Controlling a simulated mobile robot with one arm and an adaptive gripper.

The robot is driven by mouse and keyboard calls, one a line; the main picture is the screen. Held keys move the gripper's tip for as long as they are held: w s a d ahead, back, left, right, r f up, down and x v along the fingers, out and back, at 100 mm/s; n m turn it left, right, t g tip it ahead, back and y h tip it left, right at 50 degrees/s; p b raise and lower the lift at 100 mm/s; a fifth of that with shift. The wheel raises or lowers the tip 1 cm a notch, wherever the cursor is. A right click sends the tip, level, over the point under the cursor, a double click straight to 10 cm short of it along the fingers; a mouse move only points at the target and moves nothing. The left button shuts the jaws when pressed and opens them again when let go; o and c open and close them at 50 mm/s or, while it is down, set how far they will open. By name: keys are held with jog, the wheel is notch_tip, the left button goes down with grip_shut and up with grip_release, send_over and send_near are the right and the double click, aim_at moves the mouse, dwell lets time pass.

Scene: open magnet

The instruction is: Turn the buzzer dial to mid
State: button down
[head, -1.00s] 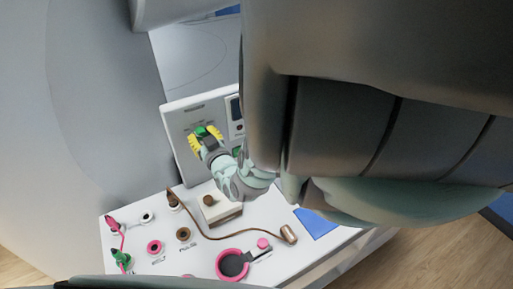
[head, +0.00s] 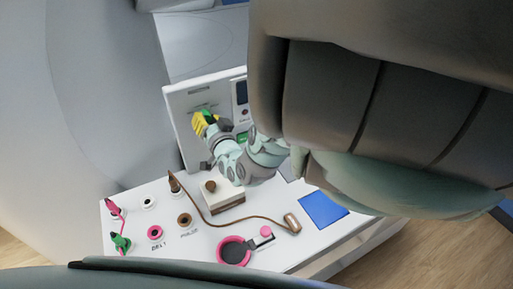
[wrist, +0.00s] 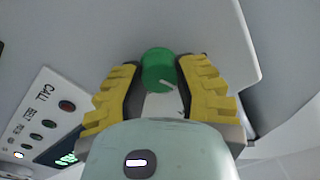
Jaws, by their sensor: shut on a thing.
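The buzzer dial is a green round knob (wrist: 158,70) on the pale upright panel (wrist: 205,25). A short white mark shows at its lower right edge in the wrist view. My gripper (wrist: 160,80) has its yellow ridged fingers on both sides of the knob and is shut on it. In the head view the gripper (head: 204,121) is at the panel's face, with a bit of the green knob (head: 209,116) showing beside the yellow fingers. Any scale around the knob is not readable.
The panel's "CALL" column (wrist: 45,95) has several dark buttons and a green-lit display (wrist: 65,158). On the white table (head: 270,255) are a brown-corded plug (head: 292,223), a small box (head: 222,200), a pink ring (head: 234,250), a blue pad (head: 323,209) and several sockets.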

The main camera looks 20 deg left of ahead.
jog(key=m+b, duration=0.1)
jog(key=m, duration=0.3)
jog(key=shift+m, duration=0.4)
jog(key=shift+m+t+b, duration=0.3)
jog(key=shift+m+b, duration=0.25)
jog(key=shift+m, duration=1.45)
jog(key=c, duration=0.9)
grip_release()
jog(key=o, duration=0.3)
jog(key=shift+w, duration=0.15)
